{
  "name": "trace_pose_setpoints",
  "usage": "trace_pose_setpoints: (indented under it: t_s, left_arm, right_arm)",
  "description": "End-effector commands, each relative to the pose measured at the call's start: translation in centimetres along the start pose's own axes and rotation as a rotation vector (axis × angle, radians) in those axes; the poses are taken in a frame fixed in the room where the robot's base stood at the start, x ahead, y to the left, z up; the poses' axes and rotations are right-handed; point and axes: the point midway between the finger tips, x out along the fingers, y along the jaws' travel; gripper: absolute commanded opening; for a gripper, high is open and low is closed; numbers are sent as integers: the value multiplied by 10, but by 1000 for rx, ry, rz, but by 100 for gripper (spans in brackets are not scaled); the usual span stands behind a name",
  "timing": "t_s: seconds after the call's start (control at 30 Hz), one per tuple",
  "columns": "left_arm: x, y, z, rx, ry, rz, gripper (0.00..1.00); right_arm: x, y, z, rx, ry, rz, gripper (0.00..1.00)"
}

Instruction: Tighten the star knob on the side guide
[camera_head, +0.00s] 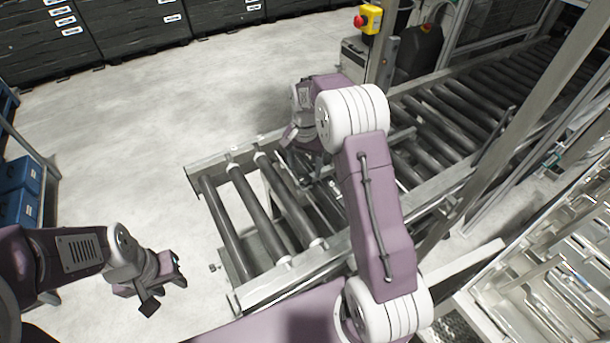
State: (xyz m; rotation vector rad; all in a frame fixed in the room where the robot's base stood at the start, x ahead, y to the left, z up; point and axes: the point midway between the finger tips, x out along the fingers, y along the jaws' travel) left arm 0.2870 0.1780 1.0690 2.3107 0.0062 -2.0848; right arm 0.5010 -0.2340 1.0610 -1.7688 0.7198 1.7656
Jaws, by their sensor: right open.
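The roller conveyor (238,205) runs from the middle of the head view to the upper right, with metal side rails (300,278). I cannot make out the star knob or tell which rail part is the side guide; my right arm covers part of the conveyor. My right gripper (298,140) is over the conveyor's far side, partly hidden by its own arm; its jaws are open, and I cannot tell whether it touches anything. My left gripper (167,291) is low at the left, over the floor beside the conveyor, with its fingers apart and nothing between them.
A yellow box with a red stop button (368,19) stands on a post behind the conveyor. Black crates (130,25) line the back. A blue bin (17,190) is at the left edge. A metal rack (545,285) is at the lower right. Floor left of the conveyor is clear.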

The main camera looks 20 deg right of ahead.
Motion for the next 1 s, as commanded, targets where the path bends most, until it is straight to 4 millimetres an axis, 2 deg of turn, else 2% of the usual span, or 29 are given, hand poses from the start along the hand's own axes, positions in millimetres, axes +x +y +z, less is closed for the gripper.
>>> trace_pose_setpoints:
  t_s: [0.1, 0.23, 0.37, 0.77, 0.87, 0.93, 1.0]
  left_arm:
    - [5, 0, 1, 0, 0, 0, 36]
    - [6, 0, 1, 0, 0, 0, 36]
    - [6, 0, 1, 0, 0, 0, 36]
    - [6, 0, 1, 0, 0, 0, 36]
    - [8, 0, 1, 0, 0, 0, 36]
    - [12, 0, 1, 0, 0, 0, 36]
    - [14, 0, 2, 0, 0, 0, 36]
  right_arm:
    - [-24, 0, -1, 0, 4, -3, 64]
    - [-41, 0, -1, 0, 2, -2, 64]
    - [-47, 0, 0, 1, 0, 0, 64]
    - [-46, 0, 0, -2, 0, 0, 64]
    - [-62, -8, 2, -17, 32, -26, 64]
    - [-78, -7, 18, -37, 44, -37, 64]
    - [-81, 5, 46, -61, 31, -30, 64]
